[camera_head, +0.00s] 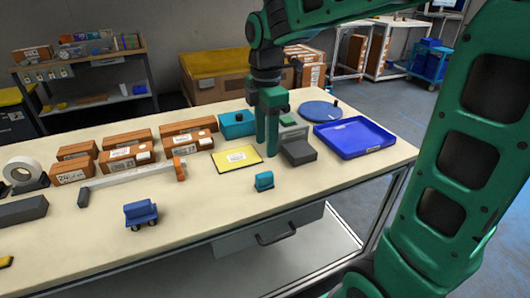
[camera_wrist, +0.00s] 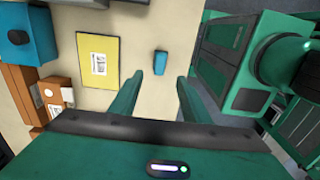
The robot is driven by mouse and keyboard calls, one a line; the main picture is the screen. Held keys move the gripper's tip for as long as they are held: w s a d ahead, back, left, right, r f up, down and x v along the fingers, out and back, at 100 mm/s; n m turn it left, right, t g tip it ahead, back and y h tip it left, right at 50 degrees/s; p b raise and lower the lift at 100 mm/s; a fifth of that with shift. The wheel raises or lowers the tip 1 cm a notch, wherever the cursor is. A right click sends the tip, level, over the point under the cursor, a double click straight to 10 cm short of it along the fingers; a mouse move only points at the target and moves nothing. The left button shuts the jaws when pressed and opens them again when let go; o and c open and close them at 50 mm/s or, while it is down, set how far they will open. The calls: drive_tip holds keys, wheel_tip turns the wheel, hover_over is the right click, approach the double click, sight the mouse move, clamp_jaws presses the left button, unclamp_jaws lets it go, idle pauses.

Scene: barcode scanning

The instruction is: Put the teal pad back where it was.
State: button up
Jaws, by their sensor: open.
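A small teal block (camera_head: 264,181), which looks to be the teal pad, stands on the light table right of and nearer than the yellow labelled mat (camera_head: 236,158). In the wrist view the teal block (camera_wrist: 162,62) shows just beyond the space between my fingertips, apart from them. My gripper (camera_head: 267,148) points down over the table, behind the teal block in the head view. Its fingers are apart in the wrist view (camera_wrist: 160,77), with nothing between them. The yellow mat (camera_wrist: 97,62) bears only a white label.
A teal box (camera_head: 237,124), a grey device (camera_head: 297,146), a blue tray (camera_head: 352,139) and a round blue disc (camera_head: 319,111) surround my gripper. Several brown boxes (camera_head: 130,157) stand left. A blue toy truck (camera_head: 141,214) stands near the front edge. The front right tabletop is clear.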

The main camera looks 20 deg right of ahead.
drive_tip(key=s+d+f+m, duration=0.3)
drive_tip(key=s+d+m, duration=0.5)
drive_tip(key=s+m, duration=0.3)
drive_tip(key=s+d+f+m, duration=0.3)
drive_tip(key=s+d+m, duration=0.4)
drive_tip(key=s+m, duration=0.5)
drive_tip(key=shift+s+d+m, duration=0.2)
drive_tip(key=shift+d+m, duration=0.2)
drive_tip(key=shift+m, duration=0.3)
drive_tip(key=shift+f, duration=0.1)
